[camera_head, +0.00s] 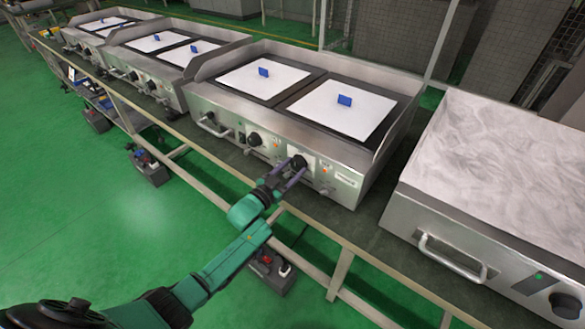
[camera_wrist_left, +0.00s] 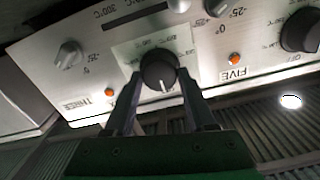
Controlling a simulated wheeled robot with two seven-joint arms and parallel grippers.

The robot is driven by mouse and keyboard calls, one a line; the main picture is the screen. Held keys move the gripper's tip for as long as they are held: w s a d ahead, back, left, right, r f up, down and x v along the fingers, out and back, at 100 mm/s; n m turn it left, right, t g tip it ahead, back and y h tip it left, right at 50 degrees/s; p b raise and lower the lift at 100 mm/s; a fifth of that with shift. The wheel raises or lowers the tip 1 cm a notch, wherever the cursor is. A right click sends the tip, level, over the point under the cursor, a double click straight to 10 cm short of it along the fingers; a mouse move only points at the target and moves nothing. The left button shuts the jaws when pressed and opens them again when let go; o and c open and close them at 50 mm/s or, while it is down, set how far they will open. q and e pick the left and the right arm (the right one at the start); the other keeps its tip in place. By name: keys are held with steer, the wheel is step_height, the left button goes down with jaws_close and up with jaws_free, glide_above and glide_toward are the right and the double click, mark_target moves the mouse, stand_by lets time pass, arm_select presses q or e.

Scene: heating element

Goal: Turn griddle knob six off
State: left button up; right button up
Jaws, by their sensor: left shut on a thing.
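A round black knob (camera_head: 300,161) sits on the front panel of the third griddle (camera_head: 232,98), near its right end. In the left wrist view the knob (camera_wrist_left: 158,70) has a white mark pointing toward the bottom of the picture. My left gripper (camera_head: 290,170) reaches it from the front, and its two fingers (camera_wrist_left: 158,102) stand on either side of the knob, shut on it. The panel shows upside down there. My right gripper is not in view.
Another black knob (camera_head: 254,139) is on the same panel to the left. A bar handle (camera_head: 212,127) sticks out farther left. Two more griddles stand beyond, and a grey-topped appliance (camera_head: 480,150) stands to the right. Green floor is open in front.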

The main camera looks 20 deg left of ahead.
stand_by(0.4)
arm_select(q)
steer(key=o, duration=1.4)
steer(key=shift+c, duration=0.2)
steer(key=shift+s, duration=0.1)
steer(key=p+v, duration=0.1)
steer(key=v, duration=1.3)
steer(key=shift+s, duration=0.2)
steer(key=shift+f, duration=0.1)
